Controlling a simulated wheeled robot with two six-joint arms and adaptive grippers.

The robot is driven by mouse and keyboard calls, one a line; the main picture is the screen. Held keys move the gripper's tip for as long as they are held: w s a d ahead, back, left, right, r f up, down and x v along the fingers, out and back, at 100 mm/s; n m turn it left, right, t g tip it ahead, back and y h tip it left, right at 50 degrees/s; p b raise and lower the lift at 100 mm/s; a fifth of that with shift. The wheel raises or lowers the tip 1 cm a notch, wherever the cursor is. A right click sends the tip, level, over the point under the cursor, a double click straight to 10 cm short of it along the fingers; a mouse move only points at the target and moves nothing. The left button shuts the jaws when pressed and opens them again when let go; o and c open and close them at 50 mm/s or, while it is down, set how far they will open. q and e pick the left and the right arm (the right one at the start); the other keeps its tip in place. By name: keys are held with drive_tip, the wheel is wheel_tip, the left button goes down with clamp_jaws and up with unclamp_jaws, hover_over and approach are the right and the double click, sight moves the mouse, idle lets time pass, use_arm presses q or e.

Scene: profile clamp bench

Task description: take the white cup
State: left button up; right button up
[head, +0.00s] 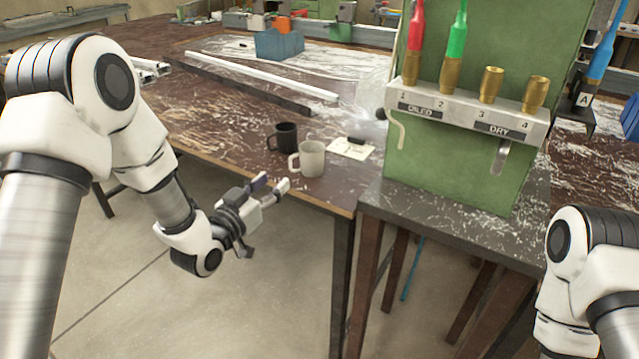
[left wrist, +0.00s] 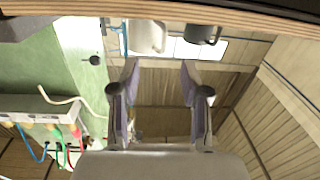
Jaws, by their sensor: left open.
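The white cup (head: 313,160) stands upright near the front edge of the brown bench, its handle pointing left in the head view. It also shows in the left wrist view (left wrist: 148,38), beyond the fingers. My left gripper (head: 273,184) is open and empty, in front of and to the left of the cup, apart from it. Its two fingers stand wide apart in the left wrist view (left wrist: 159,80). My right gripper is out of view; only part of that arm shows at the lower right.
A black mug (head: 287,136) stands just behind and left of the cup. A paper note (head: 351,149) with a dark item lies to its right. A green stand (head: 480,165) with a labelled rack (head: 465,112) rises further right. Long bars (head: 262,76) lie farther back.

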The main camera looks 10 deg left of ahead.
sight(291, 163)
use_arm(q)
drive_tip(key=p+x, duration=0.1)
drive_tip(key=x, duration=0.7)
drive_tip(key=shift+a+r, duration=0.1)
drive_tip(key=shift+s, duration=0.1)
clamp_jaws()
